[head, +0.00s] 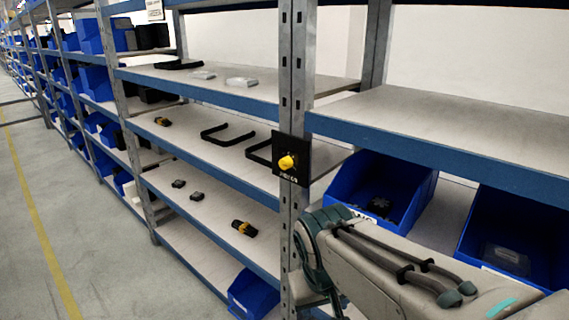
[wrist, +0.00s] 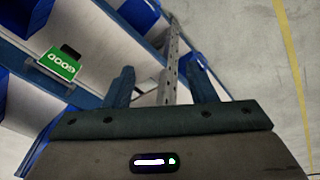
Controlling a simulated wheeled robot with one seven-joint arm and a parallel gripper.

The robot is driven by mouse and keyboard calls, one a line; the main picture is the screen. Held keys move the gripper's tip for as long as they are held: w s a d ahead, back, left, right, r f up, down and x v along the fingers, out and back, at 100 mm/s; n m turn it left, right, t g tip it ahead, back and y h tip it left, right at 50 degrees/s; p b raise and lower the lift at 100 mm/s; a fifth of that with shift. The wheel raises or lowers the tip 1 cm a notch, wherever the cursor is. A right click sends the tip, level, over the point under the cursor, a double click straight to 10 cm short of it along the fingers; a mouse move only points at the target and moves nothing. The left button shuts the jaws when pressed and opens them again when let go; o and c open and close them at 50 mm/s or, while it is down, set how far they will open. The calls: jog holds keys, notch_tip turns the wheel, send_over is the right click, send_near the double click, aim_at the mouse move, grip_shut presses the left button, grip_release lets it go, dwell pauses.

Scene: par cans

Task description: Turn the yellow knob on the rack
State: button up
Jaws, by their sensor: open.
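The yellow knob (head: 287,162) sits on a small black plate (head: 304,158) fixed to a grey upright post of the rack. Small white markings show below the knob. In the wrist view my gripper (wrist: 163,85) has its two dark fingers spread apart with nothing between them. The knob does not show in the wrist view. In the head view my arm is at the lower right, below the plate, and my gripper's fingers cannot be made out there. A perforated rack post (wrist: 172,70) shows beyond the fingers in the wrist view.
Blue bins (head: 408,178) stand on the shelf right of the post, behind my arm. Shelves left of it hold black handles (head: 228,133) and small parts. A green label (wrist: 62,64) shows at left in the wrist view. Open floor (head: 40,215) lies left.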

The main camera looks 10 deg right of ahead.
jog(key=w+m+h+b, duration=0.1)
jog(key=w+h+b, duration=0.4)
jog(key=w, duration=0.3)
jog(key=m+t+h+b, duration=0.8)
jog(key=m+b, duration=0.2)
send_near(283, 166)
jog(key=p+x, duration=0.2)
jog(key=x, duration=0.6)
jog(key=shift+w+d, duration=0.15)
jog(key=shift+w, duration=0.05)
jog(key=shift+n, duration=0.3)
jog(key=c, duration=1)
